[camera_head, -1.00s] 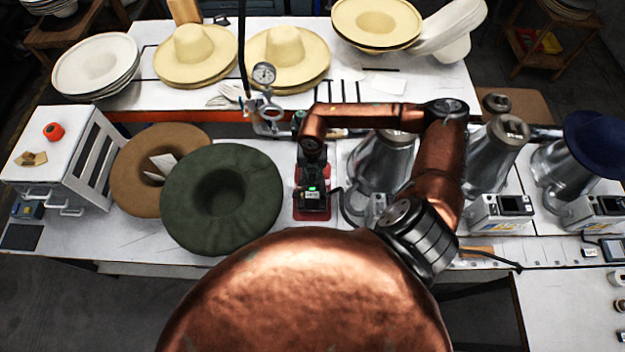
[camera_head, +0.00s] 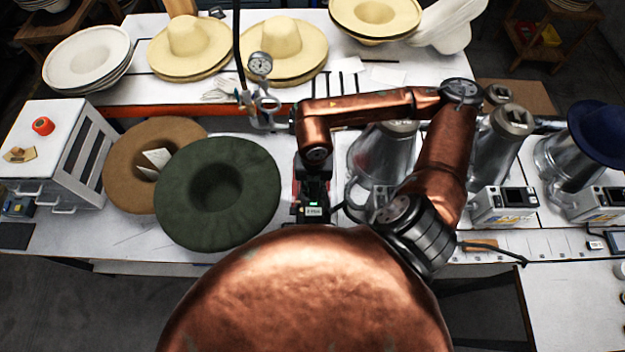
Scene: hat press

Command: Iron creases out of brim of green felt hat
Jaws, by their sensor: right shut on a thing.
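The green felt hat (camera_head: 245,218) lies on the workbench (camera_head: 110,240), left of my right gripper. Its wide brim faces up around a dark hollow in the middle. My right gripper (camera_head: 312,196) points down just right of the brim, with a visible gap between them. It is shut on a red tool (camera_head: 296,190) that looks like the iron. Only slivers of red show beside the gripper. The fingertips and the tool's underside are hidden. My left gripper is not in view.
A brown hat (camera_head: 130,180) lies left of the green hat, partly under its brim. A white drawer unit (camera_head: 60,135) stands at the left. Metal hat forms (camera_head: 375,160) stand to the right. A pressure gauge (camera_head: 259,65) stands behind the gripper.

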